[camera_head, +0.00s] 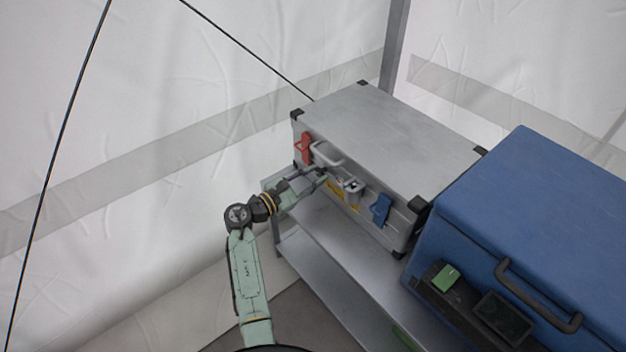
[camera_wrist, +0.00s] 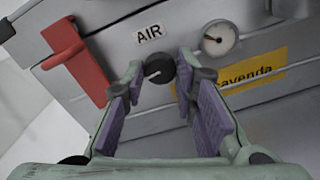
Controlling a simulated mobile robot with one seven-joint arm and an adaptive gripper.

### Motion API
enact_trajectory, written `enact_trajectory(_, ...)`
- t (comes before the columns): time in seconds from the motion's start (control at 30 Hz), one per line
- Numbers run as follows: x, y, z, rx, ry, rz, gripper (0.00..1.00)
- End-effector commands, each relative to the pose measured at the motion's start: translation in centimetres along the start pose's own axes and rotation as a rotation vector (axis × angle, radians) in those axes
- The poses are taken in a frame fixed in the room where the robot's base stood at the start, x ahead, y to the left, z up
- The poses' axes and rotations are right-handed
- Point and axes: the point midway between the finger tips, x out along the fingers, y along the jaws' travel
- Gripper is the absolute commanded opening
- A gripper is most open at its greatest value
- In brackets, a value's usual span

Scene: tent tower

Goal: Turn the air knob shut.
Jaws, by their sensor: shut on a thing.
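The air knob (camera_wrist: 160,68) is a small dark round knob on the front of the grey metal case (camera_head: 385,132), below a white "AIR" label (camera_wrist: 149,34) in the wrist view. A pale pointer mark on it lies roughly sideways. My gripper (camera_wrist: 160,74) has its purple-padded fingers on both sides of the knob and is shut on it. In the head view, my gripper (camera_head: 319,177) reaches the case front from the left; the knob is too small there to make out clearly.
A red latch (camera_wrist: 76,62) sits left of the knob, a round gauge (camera_wrist: 219,38) and yellow label (camera_wrist: 253,73) to the right. A blue latch (camera_head: 381,208) is farther right on the case. A blue box (camera_head: 540,215) stands beside it on the metal shelf (camera_head: 335,235).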

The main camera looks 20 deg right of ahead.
Motion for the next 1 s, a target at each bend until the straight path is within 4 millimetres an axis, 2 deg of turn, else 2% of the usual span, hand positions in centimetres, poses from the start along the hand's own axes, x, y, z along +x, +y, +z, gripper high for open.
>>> enact_trajectory(1.0,0.06,-0.19,-0.38,0.969,-0.003,-0.002,0.00)
